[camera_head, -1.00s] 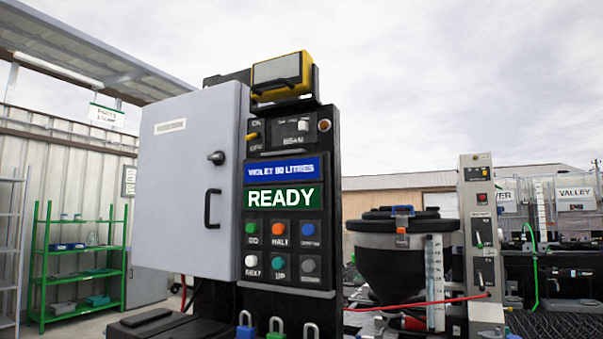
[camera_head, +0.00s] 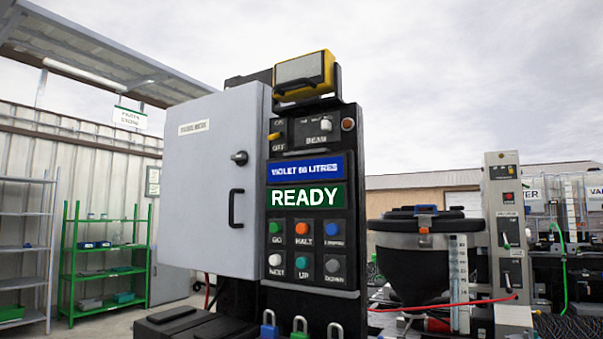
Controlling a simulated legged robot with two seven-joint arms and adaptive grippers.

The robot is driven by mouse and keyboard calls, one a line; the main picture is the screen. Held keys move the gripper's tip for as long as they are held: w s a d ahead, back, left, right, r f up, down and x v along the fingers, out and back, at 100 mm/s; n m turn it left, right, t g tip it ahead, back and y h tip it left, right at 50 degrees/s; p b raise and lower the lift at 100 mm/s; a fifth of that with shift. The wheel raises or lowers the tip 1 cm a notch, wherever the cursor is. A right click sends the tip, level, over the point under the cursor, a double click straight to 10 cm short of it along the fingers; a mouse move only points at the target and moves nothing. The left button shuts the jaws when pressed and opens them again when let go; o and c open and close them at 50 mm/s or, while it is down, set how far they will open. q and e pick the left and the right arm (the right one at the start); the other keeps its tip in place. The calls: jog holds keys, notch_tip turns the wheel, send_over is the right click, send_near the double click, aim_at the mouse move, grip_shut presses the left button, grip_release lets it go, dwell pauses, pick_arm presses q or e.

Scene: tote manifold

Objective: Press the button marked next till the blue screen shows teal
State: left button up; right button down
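A black control panel (camera_head: 345,262) stands upright near the middle of the head view. Its blue screen (camera_head: 306,168) reads "VIOLET" followed by a litre figure that is hard to read. A green screen (camera_head: 307,196) below it reads "READY". The button marked next (camera_head: 275,260) is white and sits at the left of the lower button row. A teal button marked up (camera_head: 304,262) and a grey one marked down (camera_head: 332,265) are beside it. Green, orange and blue buttons form the row above. Neither of my grippers is in view.
A grey cabinet door (camera_head: 190,235) with a black handle adjoins the panel on the left. Padlocks (camera_head: 300,328) hang below the panel. A black hopper (camera_head: 425,270) and a grey post (camera_head: 508,235) stand to the right. Green shelves (camera_head: 70,265) are at the far left.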

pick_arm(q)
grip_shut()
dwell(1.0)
